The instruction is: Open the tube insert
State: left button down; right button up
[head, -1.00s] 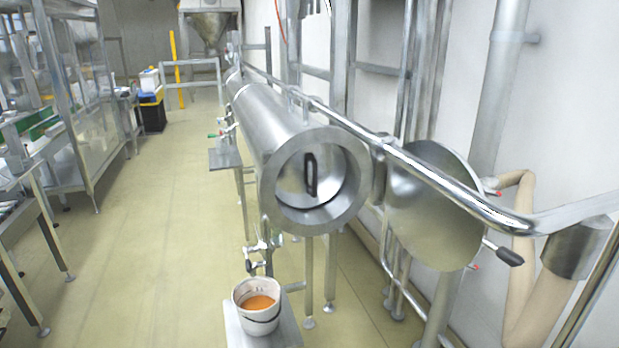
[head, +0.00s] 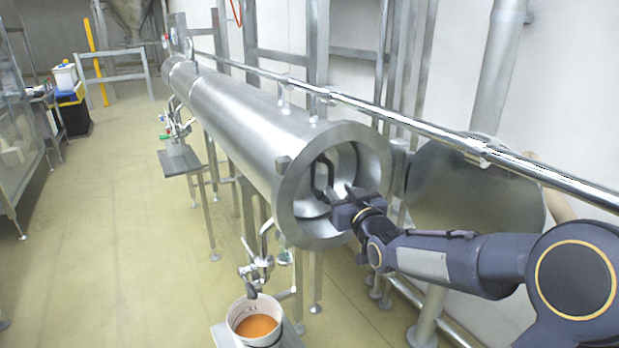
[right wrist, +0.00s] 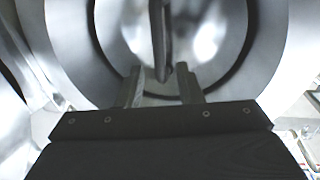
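The big steel tube (head: 250,125) runs away from me, its thick round end ring facing me. Inside its mouth is the round metal tube insert (right wrist: 208,32), with a dark upright handle (head: 320,175). My right gripper (head: 337,194) reaches into the mouth from the right, beside the handle. In the right wrist view, the gripper's two fingers (right wrist: 163,88) are apart. The lower end of the handle (right wrist: 160,40) shows between and beyond them; I cannot tell whether they touch it. The arm and gripper hide part of the ring and insert. My left gripper is not in view.
A round metal lid (head: 465,190) stands right of the tube, behind my right arm. A long rail (head: 420,135) runs beside the tube. A white bucket with orange liquid (head: 255,322) stands below the mouth, near a valve (head: 257,265).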

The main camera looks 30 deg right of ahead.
aim_at(332, 182)
jog(key=w, duration=0.2)
jog(key=w+p, duration=0.1)
jog(key=w, duration=0.3)
jog(key=shift+w+d, duration=0.2)
jog(key=shift+d, duration=0.2)
grip_shut()
